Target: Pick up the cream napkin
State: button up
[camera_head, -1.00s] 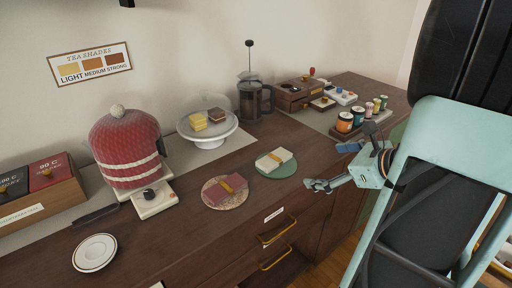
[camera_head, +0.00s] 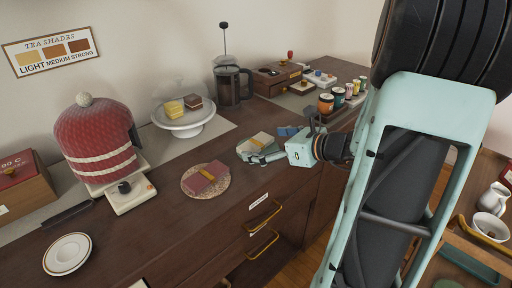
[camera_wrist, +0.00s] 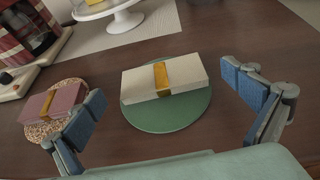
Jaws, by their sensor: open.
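The cream napkin (camera_wrist: 190,80) is a folded bundle with a mustard-yellow band. It lies on a round green mat (camera_wrist: 168,118) on the dark wooden counter. In the wrist view it sits ahead of my gripper (camera_wrist: 166,112), between the two blue-padded fingers, which are wide apart and empty. In the head view the cream napkin (camera_head: 255,146) is partly hidden behind my gripper (camera_head: 272,145), which is close beside it.
A dusky pink banded napkin (camera_head: 205,178) lies on a speckled round mat close to the left finger. A white cake stand (camera_head: 183,123), a French press (camera_head: 229,88) and small jars (camera_head: 326,104) stand around the counter. The counter front is clear.

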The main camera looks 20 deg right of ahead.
jog(key=shift+w+a+f, duration=0.25)
jog(key=shift+w, duration=0.35)
jog(key=c, duration=1.1)
jog(key=shift+c, duration=0.2)
